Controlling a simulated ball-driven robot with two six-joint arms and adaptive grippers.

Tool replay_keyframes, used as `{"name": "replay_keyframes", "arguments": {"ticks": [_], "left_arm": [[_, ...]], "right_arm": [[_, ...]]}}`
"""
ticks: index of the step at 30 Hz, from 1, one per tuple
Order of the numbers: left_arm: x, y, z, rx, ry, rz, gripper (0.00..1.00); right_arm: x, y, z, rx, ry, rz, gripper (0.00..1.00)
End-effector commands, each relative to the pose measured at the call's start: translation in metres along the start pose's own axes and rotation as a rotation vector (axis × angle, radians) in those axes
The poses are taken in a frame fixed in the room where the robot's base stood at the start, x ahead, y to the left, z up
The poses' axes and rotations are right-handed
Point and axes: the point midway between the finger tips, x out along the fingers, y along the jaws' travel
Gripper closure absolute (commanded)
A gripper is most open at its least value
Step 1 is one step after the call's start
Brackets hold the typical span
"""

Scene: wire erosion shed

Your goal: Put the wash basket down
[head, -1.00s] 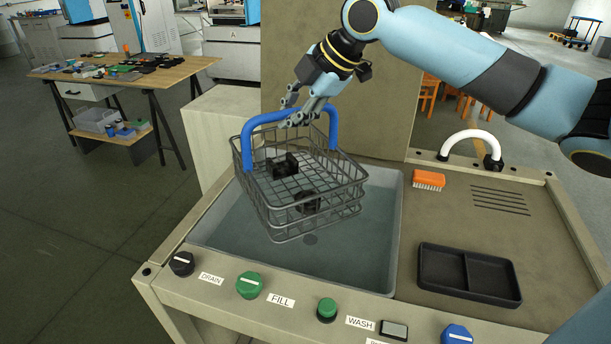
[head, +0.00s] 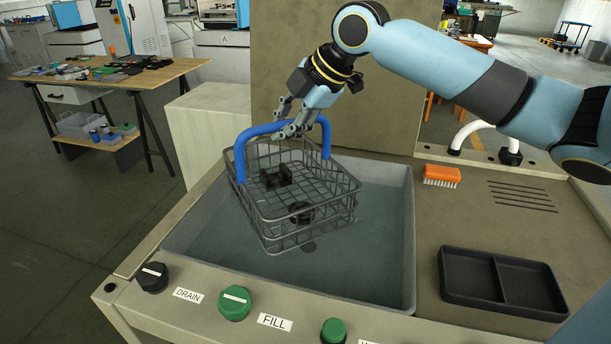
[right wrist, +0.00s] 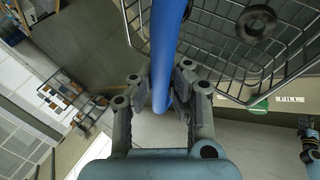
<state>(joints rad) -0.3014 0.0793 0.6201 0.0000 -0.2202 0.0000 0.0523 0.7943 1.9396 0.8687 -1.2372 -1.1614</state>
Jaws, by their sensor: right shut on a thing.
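The wash basket (head: 297,202) is a grey wire basket with a blue arched handle (head: 239,158). Two dark parts lie in it: a block (head: 276,177) and a ring-shaped piece (head: 301,211). My right gripper (head: 287,130) is shut on the handle's top bar, and the handle also runs between its fingers in the right wrist view (right wrist: 160,95). The basket hangs slightly tilted over the sink basin (head: 385,255), which holds water. I cannot tell whether its underside touches the water.
An orange brush (head: 441,176) and a black divided tray (head: 502,283) sit on the counter right of the basin. A white curved tap (head: 475,130) stands behind. Knobs, including a green one (head: 234,302), line the front panel. A cluttered workbench (head: 105,75) stands at left.

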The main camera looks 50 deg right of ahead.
Motion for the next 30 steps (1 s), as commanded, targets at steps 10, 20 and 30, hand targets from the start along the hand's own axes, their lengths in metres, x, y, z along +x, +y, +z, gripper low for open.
{"name": "replay_keyframes", "arguments": {"ticks": [10,20,30], "left_arm": [[0.070,0.005,0.012,0.001,-0.009,0.000,0.60],[0.115,0.008,0.022,0.002,-0.019,0.000,0.60],[0.128,0.009,0.025,0.002,-0.022,0.000,0.60]], "right_arm": [[0.059,-0.039,0.018,-0.004,0.000,0.006,1.00],[0.100,-0.066,0.032,-0.005,-0.001,0.007,1.00],[0.121,-0.081,0.038,-0.004,-0.001,0.008,1.00]]}}
